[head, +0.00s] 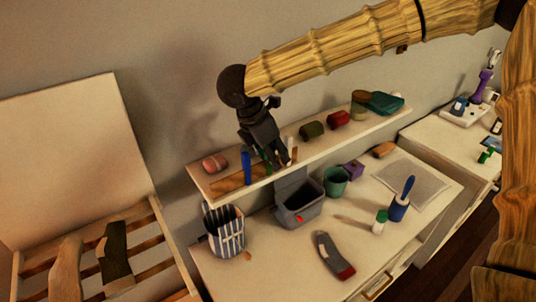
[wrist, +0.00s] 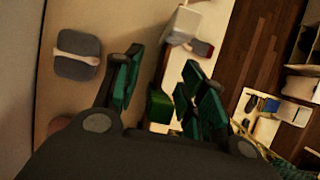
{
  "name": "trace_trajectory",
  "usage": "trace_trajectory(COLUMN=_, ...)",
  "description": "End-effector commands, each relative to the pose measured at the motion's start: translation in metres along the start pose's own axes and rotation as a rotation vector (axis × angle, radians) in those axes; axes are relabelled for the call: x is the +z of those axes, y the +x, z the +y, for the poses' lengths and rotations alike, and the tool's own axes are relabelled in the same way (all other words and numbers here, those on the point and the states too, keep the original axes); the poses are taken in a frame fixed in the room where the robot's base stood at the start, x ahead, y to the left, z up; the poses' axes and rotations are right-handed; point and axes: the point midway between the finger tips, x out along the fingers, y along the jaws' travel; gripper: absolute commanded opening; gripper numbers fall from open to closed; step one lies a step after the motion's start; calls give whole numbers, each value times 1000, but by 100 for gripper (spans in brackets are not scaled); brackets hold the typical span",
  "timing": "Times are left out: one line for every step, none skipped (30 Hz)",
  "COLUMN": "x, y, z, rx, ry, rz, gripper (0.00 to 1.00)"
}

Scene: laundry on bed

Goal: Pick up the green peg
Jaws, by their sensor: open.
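My gripper (head: 273,160) is open, pointing down over the left part of the wall shelf (head: 205,187). In the wrist view my gripper (wrist: 163,88) shows its two fingers apart, with dark green pads. A green block-like end, probably the green peg (wrist: 159,104), shows between the fingers, apart from them as far as I can see. In the head view the peg is mostly hidden by the fingers, and I cannot tell it clearly from them. A blue peg (head: 246,167) stands upright just left of the gripper. A pale upright piece (head: 291,152) is close on its right.
The shelf also holds a pink item (head: 215,163), a dark green item (head: 312,130), a red item (head: 338,119) and a teal item (head: 384,103). Below, the desk carries a striped bin (head: 225,232), a grey bin (head: 300,207) and a green cup (head: 335,182).

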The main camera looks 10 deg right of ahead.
Motion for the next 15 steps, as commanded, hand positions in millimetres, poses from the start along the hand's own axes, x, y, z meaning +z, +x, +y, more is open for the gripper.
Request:
trace_trajectory(x=0, y=0, z=0, rx=0, ry=0, rz=0, gripper=41)
trace_trajectory(x=0, y=0, z=0, rx=0, ry=0, rz=0, gripper=41)
trace_trajectory(x=0, y=0, z=0, rx=1, ry=0, rz=0, gripper=41)
trace_trajectory(x=0, y=0, z=0, rx=1, ry=0, rz=0, gripper=41)
trace_trajectory(x=0, y=0, z=0, rx=1, ry=0, rz=0, gripper=41)
trace_trajectory(x=0, y=0, z=0, rx=0, ry=0, rz=0, gripper=36)
trace_trajectory(x=0, y=0, z=0, rx=0, ry=0, rz=0, gripper=30)
trace_trajectory(x=0, y=0, z=0, rx=0, ry=0, rz=0, gripper=25)
trace_trajectory(x=0, y=0, z=0, rx=0, ry=0, rz=0, gripper=19)
trace_trajectory(x=0, y=0, z=0, rx=0, ry=0, rz=0, gripper=14)
trace_trajectory(x=0, y=0, z=0, rx=0, ry=0, rz=0, gripper=9)
trace_trajectory(x=0, y=0, z=0, rx=0, ry=0, rz=0, gripper=6)
trace_trajectory(x=0, y=0, z=0, rx=0, ry=0, rz=0, gripper=6)
trace_trajectory(x=0, y=0, z=0, rx=0, ry=0, rz=0, gripper=6)
trace_trajectory(x=0, y=0, z=0, rx=0, ry=0, rz=0, gripper=6)
